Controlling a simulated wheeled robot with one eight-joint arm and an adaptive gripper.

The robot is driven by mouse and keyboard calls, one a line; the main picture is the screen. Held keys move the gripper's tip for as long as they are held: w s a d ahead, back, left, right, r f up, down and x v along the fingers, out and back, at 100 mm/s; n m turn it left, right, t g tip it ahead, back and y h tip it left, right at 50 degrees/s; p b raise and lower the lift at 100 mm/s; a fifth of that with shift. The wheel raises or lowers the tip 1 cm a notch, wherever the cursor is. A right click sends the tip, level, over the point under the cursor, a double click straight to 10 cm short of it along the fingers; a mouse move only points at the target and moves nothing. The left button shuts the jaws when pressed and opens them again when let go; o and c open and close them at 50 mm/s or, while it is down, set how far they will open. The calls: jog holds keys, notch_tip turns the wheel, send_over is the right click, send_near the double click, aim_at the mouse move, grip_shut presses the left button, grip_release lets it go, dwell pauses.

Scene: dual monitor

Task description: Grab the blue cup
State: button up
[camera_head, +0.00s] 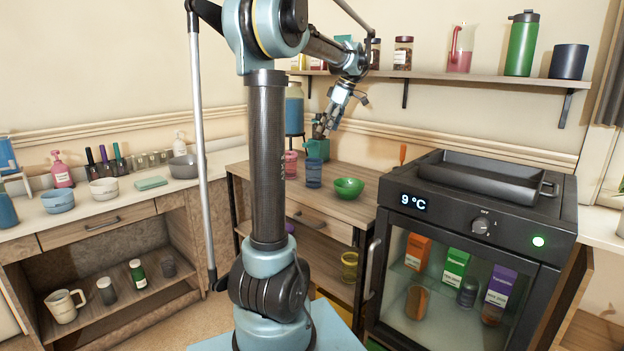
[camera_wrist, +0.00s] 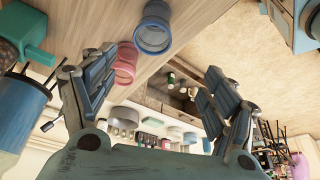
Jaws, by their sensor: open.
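A small blue cup (camera_head: 313,173) stands upright on the wooden table, between a pink cup and a green bowl. In the wrist view the blue cup (camera_wrist: 153,30) shows near the top, beyond and between my fingertips, apart from both. My gripper (camera_head: 322,126) is raised above the back of the table, up and behind the blue cup, with its fingers pointing down. Its two fingers (camera_wrist: 160,65) are spread open in the wrist view with nothing held between them.
The pink cup (camera_head: 290,163) stands close to the blue cup's left. The green bowl (camera_head: 348,188) is to its right. A teal-green container (camera_head: 316,149) is just behind. A blue dispenser (camera_head: 294,110) stands farther back.

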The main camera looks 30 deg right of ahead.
jog(key=d, duration=0.1)
send_near(313, 164)
jog(key=w+f, duration=0.4)
jog(key=f, duration=0.2)
jog(key=shift+w+x, duration=0.2)
jog(key=shift+x, duration=2.15)
jog(key=shift+d, duration=0.2)
jog(key=c, duration=1.2)
